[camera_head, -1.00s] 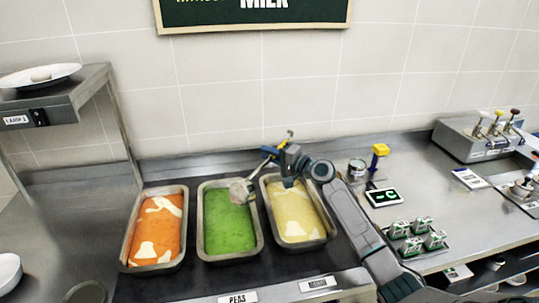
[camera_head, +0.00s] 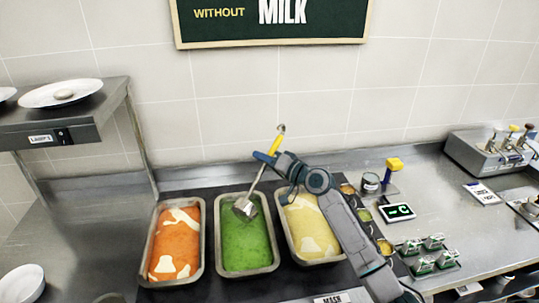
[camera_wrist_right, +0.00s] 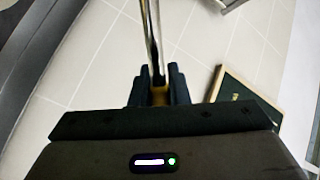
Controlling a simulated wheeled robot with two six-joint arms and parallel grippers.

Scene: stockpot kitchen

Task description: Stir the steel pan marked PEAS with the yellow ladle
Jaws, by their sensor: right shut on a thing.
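The steel pan of green peas (camera_head: 246,258) is the middle one of three pans in the head view. Its name label is out of the picture now. My right gripper (camera_head: 268,159) is shut on the ladle's handle, above the back of this pan. The ladle's yellow handle end (camera_head: 277,144) sticks up past the fingers. Its steel bowl (camera_head: 245,208) hangs at the back middle of the peas, at or just in the green surface; the exact depth is unclear. In the right wrist view the ladle's steel shaft (camera_wrist_right: 150,40) runs up from between the fingers (camera_wrist_right: 158,92). My left gripper is not in view.
An orange-filled pan (camera_head: 175,245) stands left of the peas, and a pale mash pan (camera_head: 310,225) stands right, partly behind my right arm. A small can (camera_head: 370,183), a scale (camera_head: 398,212) and green-white packs (camera_head: 424,262) lie farther right. A shelf (camera_head: 70,120) rises at left.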

